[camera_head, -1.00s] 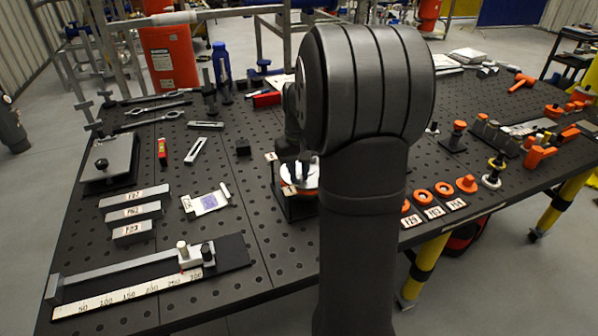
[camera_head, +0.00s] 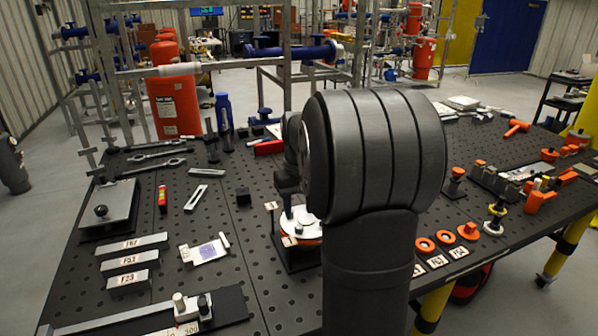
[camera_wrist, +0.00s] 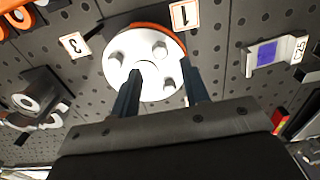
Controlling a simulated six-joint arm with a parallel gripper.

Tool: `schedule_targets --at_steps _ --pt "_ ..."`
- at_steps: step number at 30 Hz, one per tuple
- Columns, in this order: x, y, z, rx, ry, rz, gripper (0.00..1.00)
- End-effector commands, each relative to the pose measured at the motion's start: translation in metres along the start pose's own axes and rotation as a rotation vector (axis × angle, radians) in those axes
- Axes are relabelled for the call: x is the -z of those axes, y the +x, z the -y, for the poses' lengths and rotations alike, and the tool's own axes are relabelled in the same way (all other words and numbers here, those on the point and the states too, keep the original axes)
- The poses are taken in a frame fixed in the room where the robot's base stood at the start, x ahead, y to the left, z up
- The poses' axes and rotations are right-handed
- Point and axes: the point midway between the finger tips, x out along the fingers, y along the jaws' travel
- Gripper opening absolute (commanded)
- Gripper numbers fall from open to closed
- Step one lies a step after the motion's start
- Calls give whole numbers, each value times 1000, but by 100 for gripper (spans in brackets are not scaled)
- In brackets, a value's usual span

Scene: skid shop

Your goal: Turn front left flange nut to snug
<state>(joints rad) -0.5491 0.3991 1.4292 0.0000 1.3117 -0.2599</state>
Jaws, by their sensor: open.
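The flange is a pale round disc (camera_wrist: 122,47) on an orange ring, seen in the wrist view with several small nuts or bolt heads on its face. One nut (camera_wrist: 159,48) is near the top right and another (camera_wrist: 116,60) at the left. My gripper (camera_wrist: 160,74) is open, its two dark fingers reaching over the near part of the disc with nothing seen held. Contact with a nut cannot be told. In the head view the flange (camera_head: 300,220) sits on a dark stand, partly hidden by my arm. Which nut is front left is unclear.
Number tags 1 (camera_wrist: 184,15) and 3 (camera_wrist: 74,45) stand beside the flange. A plate with a purple patch (camera_head: 208,250) and labelled grey blocks (camera_head: 133,261) lie to the left. Orange rings (camera_head: 446,238) lie to the right. Bare perforated tabletop (camera_head: 262,285) lies in front.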

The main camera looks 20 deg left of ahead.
Motion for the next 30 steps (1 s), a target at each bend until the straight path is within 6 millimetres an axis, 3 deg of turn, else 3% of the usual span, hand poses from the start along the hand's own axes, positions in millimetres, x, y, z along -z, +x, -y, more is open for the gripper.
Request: schedule_targets --at_steps 9,15,21,30 --pt "1 -79 0 -1 0 -5 42" --pt "1 -112 0 -1 0 -4 42" --pt "0 -124 0 0 0 -1 42" --pt "0 -125 0 0 0 -1 42"
